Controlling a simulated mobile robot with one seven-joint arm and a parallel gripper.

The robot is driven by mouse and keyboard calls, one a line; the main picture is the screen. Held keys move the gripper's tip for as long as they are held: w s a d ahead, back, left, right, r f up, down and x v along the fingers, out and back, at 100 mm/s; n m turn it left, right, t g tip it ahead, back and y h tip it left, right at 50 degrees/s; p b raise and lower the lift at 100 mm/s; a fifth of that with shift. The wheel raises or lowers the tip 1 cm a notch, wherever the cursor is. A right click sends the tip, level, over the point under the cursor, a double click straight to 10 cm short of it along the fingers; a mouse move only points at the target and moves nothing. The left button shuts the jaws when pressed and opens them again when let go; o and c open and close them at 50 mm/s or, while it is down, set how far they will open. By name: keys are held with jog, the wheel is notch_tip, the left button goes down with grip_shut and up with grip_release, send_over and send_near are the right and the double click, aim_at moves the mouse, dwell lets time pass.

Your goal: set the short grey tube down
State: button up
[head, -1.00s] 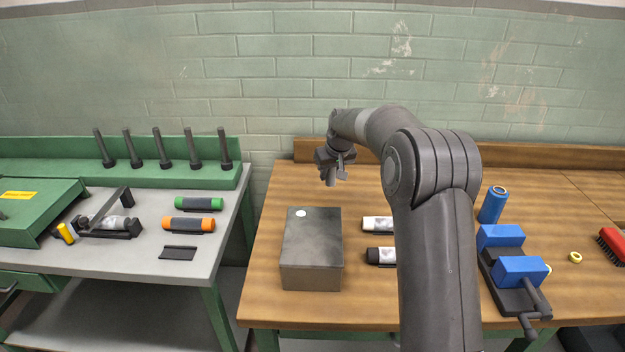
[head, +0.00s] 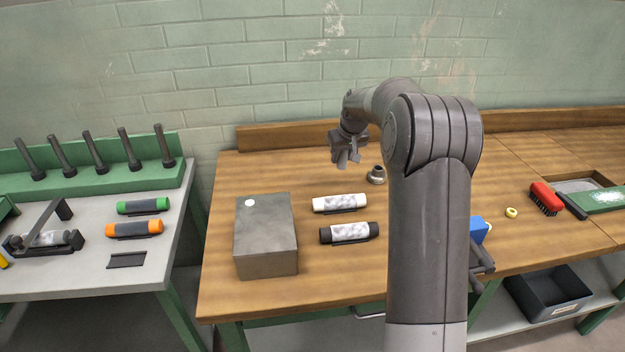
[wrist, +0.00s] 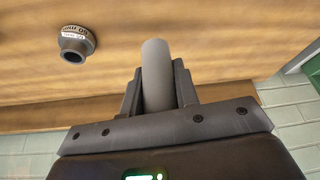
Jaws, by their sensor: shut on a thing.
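My gripper (head: 346,158) is over the back part of the wooden bench (head: 330,284). In the wrist view the short grey tube (wrist: 157,70) stands out between the two fingers of my gripper (wrist: 158,88), which are shut on it. The tube is plain, with a rounded outline; its lower part is hidden by the gripper. In the head view it is too small to tell apart from the fingers. I cannot tell how high it is above the wood.
A small grey ring-like part (head: 376,175) with a printed band stands near the gripper; it also shows in the wrist view (wrist: 77,43). A grey metal box (head: 266,238), a white-ended tube (head: 340,203) and a black-ended tube (head: 349,233) are in front. A wooden back ledge (head: 285,137) runs behind.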

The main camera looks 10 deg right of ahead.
jog(key=w+a+f, duration=0.1)
jog(key=a, duration=0.1)
jog(key=w+a+f, duration=0.2)
jog(key=a, duration=0.1)
jog(key=w+a+f, duration=0.1)
jog(key=a+f, duration=0.1)
jog(key=a, duration=0.1)
jog(key=shift+w+f, duration=0.25)
jog(key=shift+w, duration=0.05)
jog(key=shift+f, duration=2.05)
jog(key=o, duration=1)
jog(key=shift+f, duration=0.15)
jog(key=shift+c, duration=0.2)
